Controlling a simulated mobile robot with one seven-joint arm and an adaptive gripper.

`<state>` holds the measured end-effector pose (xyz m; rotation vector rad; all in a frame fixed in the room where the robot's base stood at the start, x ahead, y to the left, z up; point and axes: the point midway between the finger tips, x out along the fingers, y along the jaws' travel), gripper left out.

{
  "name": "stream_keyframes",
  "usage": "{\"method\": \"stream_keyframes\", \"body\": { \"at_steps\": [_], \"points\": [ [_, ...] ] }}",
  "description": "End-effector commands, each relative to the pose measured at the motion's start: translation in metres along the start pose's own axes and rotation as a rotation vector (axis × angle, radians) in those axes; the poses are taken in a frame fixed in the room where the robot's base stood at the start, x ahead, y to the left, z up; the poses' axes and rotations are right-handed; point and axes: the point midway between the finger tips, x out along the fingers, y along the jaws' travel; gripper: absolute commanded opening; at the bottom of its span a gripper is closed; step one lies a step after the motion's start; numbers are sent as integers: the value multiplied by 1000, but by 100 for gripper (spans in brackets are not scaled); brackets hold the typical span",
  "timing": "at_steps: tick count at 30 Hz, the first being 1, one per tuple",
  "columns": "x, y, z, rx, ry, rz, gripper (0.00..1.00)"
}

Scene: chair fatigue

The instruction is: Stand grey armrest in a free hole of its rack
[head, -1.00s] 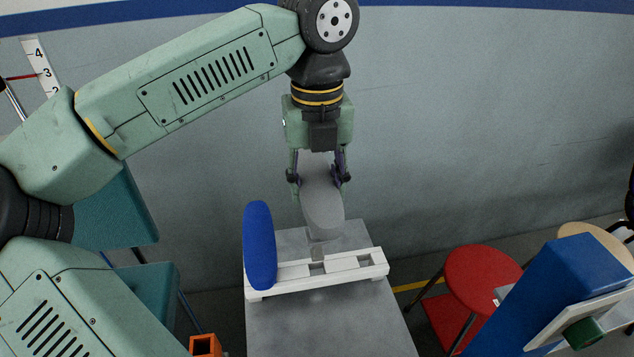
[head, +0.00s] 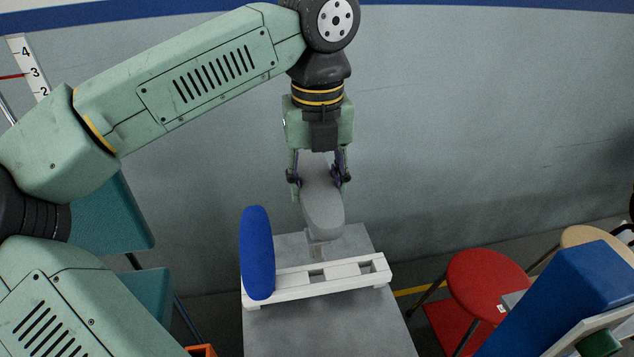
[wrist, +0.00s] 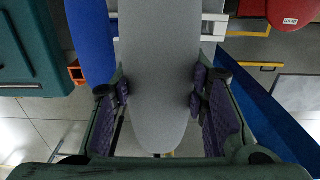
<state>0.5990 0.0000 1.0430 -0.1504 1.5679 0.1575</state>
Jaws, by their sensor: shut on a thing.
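My gripper (head: 319,178) is shut on the grey armrest (head: 323,212), with a finger on each side of it. The armrest hangs down with its short peg (head: 317,246) at the bottom, over the grey table. The white rack (head: 342,285) stands on the table below and nearer the camera. The peg shows apart from it, just behind its middle hole. The middle hole (head: 317,276) and right hole (head: 367,266) look empty. A blue armrest (head: 258,252) stands at the rack's left end. In the wrist view the grey armrest (wrist: 160,70) hides most of the rack (wrist: 215,25).
The grey table (head: 330,330) is bare in front of the rack. A red stool (head: 487,280) and a large blue part (head: 565,295) are at the right. Teal furniture (head: 108,220) is at the left, an orange box (head: 201,351) at the lower left. A wall stands behind.

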Motion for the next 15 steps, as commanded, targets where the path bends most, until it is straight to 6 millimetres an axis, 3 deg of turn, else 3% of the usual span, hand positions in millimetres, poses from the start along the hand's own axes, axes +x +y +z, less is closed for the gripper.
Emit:
{"method": "stream_keyframes", "body": {
  "at_steps": [9, 15],
  "points": [
    [35, 0, 0, 0, -1, 0, 16],
    [46, 0, 0, 0, -1, 0, 16]
  ]
}}
